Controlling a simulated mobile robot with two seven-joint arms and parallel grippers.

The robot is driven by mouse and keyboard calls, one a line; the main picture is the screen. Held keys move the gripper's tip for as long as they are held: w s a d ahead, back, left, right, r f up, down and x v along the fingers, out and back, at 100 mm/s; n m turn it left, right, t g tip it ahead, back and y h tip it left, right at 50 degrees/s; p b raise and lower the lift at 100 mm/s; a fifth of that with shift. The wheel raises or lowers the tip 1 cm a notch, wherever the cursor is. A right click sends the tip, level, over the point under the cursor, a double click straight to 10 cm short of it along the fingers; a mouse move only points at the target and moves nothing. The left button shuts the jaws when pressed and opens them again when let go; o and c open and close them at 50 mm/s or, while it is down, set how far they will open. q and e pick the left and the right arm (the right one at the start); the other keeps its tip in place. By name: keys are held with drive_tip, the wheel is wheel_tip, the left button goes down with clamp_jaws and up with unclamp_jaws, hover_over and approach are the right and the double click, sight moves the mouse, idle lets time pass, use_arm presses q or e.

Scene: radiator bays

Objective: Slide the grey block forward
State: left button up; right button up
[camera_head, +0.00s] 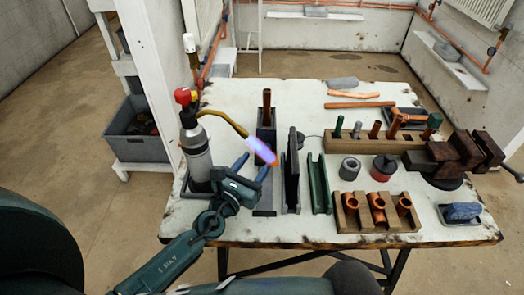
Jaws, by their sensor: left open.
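My left gripper (250,168) is open, with its two blue fingers apart and nothing seen between them. It is over the left part of the table, beside a dark grey block-like stand (265,203) with an upright copper pipe. A dark upright plate (292,180) stands just right of that stand. A flat grey slab (342,83) lies at the table's back edge, far from the gripper. I cannot tell which of these grey things is the grey block. My right gripper is not in view.
A gas torch bottle (195,150) stands left of the gripper; its violet flame (260,150) points at the stand, close to the fingers. A green channel (319,185), wooden fitting racks (376,225) and a dark vise (465,155) occupy the right. The table's back left is clear.

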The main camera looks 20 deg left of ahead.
sight(263, 152)
use_arm(q)
drive_tip(key=shift+w+d, duration=0.25)
drive_tip(key=shift+w, duration=0.9)
drive_tip(key=shift+w+d, duration=0.2)
drive_tip(key=shift+w, duration=0.9)
clamp_jaws()
